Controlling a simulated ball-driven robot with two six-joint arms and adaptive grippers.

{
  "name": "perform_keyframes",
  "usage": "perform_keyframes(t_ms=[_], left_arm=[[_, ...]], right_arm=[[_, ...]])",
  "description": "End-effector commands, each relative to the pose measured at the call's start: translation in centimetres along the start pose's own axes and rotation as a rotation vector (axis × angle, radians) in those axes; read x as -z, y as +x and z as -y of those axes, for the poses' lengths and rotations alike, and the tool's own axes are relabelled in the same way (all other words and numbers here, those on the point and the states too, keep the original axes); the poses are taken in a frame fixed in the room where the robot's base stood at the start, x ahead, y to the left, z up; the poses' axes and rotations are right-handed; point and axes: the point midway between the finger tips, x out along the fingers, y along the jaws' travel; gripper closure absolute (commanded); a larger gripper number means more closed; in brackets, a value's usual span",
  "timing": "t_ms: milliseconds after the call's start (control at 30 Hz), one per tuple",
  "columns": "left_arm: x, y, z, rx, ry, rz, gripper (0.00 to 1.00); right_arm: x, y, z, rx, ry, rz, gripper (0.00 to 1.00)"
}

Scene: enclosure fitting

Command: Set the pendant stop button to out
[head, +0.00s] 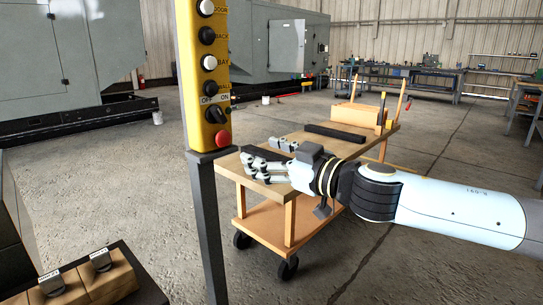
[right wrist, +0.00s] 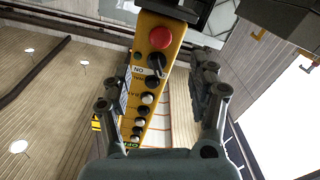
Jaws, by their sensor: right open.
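The yellow pendant (head: 204,80) stands upright on a dark post left of centre in the head view. Its red stop button (head: 222,138) is at the lower end, below a black OFF/ON rotary switch (head: 216,112). In the right wrist view the stop button (right wrist: 160,38) shows at the top, beyond the fingers; whether it is pressed in or out I cannot tell. My right gripper (head: 268,165) is open and empty, to the right of and a little below the button, apart from it. Its two fingers (right wrist: 160,100) frame the pendant in the wrist view. My left gripper is not in view.
A wooden cart (head: 300,150) with a dark bar on top stands behind my right gripper. Wooden blocks with labels (head: 82,282) lie on a dark surface at lower left. Grey machine enclosures (head: 60,50) and workbenches stand at the back. Open floor lies between.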

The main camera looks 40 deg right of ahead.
Motion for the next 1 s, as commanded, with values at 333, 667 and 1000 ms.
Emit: perform_keyframes(t_ms=[333,667,1000], left_arm=[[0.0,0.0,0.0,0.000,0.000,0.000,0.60],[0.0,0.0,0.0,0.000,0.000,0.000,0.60],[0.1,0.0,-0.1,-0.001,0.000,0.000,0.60]], right_arm=[[0.1,-1.3,0.1,0.001,0.002,-0.005,0.40],[0.1,-1.2,0.1,0.001,0.003,-0.005,0.40],[-3.5,-1.1,-0.3,-0.067,0.090,0.051,0.40]])
